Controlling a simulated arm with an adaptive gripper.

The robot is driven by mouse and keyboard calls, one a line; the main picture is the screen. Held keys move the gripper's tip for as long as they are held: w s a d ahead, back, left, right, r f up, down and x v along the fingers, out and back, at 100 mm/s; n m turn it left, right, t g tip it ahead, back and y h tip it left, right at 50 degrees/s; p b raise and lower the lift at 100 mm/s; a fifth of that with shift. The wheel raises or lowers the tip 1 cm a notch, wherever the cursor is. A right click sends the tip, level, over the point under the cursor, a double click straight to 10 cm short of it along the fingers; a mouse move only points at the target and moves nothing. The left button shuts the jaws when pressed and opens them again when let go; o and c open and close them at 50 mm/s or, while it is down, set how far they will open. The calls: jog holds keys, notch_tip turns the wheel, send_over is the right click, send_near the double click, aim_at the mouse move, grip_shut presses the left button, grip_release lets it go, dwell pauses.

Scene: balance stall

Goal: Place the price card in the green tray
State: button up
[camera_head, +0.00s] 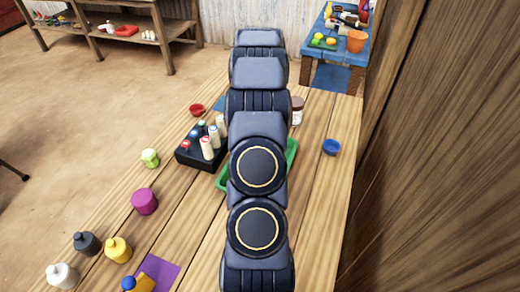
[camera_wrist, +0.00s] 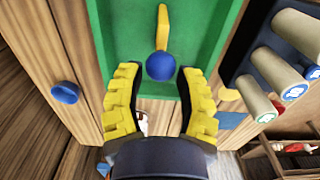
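The green tray (camera_head: 291,152) lies on the wooden table, mostly hidden behind my arm in the head view. It fills the top of the wrist view (camera_wrist: 213,35). Inside its outline are a blue ball (camera_wrist: 160,66) and a narrow yellow piece (camera_wrist: 162,28); I cannot tell whether they are joined. My gripper (camera_wrist: 158,72) has its yellow fingers spread over the tray's edge. The blue ball shows between the fingertips, with gaps on both sides. My gripper is hidden in the head view. I cannot make out a price card in either view.
A black rack (camera_head: 188,155) with several cylinders stands left of the tray. A blue cup (camera_head: 331,147) is to the right. The table right of my arm is mostly clear.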

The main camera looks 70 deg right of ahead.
notch_tip(320, 180, up, 7)
jog(key=shift+r, duration=0.1)
jog(key=w+a+r+n, duration=0.2)
jog(key=w+a+r, duration=0.15)
jog(key=a, duration=0.35)
jog(key=w+a+r+n, duration=0.3)
jog(key=w+a, duration=0.2)
jog(key=a, duration=0.2)
jog(key=a+r+n, duration=0.2)
jog(key=a+n, duration=0.1)
jog(key=a, duration=0.5)
jog(key=a+r+n, duration=0.2)
jog(key=a+r, duration=0.1)
jog(key=a, duration=0.5)
jog(key=s+a+n+g, duration=0.1)
jog(key=s+a+n, duration=0.7)
jog(key=s+a, duration=0.4)
jog(key=shift+s+a+r+g, duration=0.3)
jog(key=shift+s+a+r, duration=0.1)
jog(key=shift+a, duration=0.7)
